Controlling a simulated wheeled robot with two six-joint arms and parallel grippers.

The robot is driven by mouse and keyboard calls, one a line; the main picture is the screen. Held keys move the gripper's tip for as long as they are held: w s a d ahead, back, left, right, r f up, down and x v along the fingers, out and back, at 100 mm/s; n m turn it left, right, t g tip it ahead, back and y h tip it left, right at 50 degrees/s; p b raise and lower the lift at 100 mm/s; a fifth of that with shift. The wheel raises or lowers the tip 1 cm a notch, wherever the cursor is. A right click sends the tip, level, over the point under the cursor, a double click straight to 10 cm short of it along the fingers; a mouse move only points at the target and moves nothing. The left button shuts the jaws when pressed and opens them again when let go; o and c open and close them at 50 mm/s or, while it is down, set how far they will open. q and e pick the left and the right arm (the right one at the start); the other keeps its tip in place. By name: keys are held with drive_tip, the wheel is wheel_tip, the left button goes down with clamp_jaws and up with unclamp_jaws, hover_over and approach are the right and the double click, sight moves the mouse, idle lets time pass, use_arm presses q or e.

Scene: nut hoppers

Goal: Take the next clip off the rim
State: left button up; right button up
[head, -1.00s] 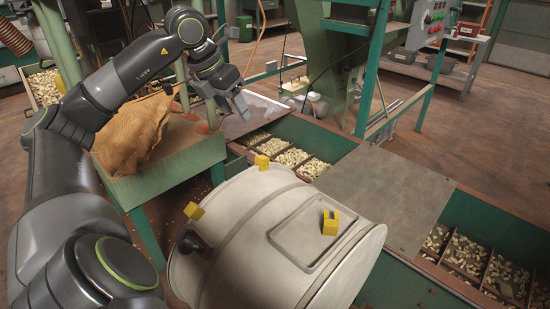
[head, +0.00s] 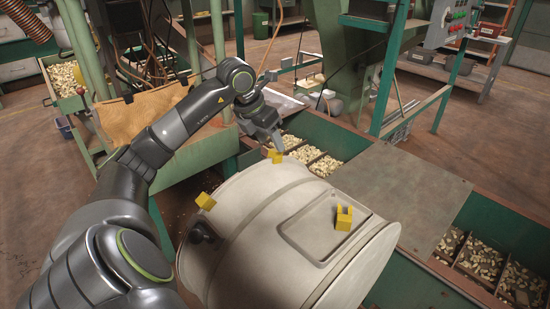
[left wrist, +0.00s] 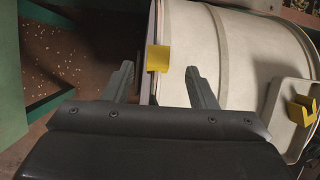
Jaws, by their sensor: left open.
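A yellow clip (head: 274,156) sits on the far rim of the pale drum (head: 245,215). My left gripper (head: 276,141) is open just above and behind this clip, with nothing held. In the left wrist view the same clip (left wrist: 158,58) shows on the rim between the two spread fingers (left wrist: 160,70), around their tip level; I cannot tell whether they touch it. A second yellow clip (head: 205,201) is on the rim at the left. A third yellow piece (head: 343,217) sits on the recessed panel of the drum. My right gripper is not in view.
A green hopper trough with nut compartments (head: 307,155) runs behind the drum, with a flat grey cover (head: 400,190) to its right. A tan sack (head: 140,125) lies on a green stand at the left. Green posts (head: 385,80) stand behind.

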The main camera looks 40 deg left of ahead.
sight(274, 151)
use_arm(q)
drive_tip(key=x, duration=0.3)
drive_tip(key=shift+w+a+f, duration=0.1)
drive_tip(key=shift+w+f, duration=0.05)
drive_tip(key=shift+f, duration=0.2)
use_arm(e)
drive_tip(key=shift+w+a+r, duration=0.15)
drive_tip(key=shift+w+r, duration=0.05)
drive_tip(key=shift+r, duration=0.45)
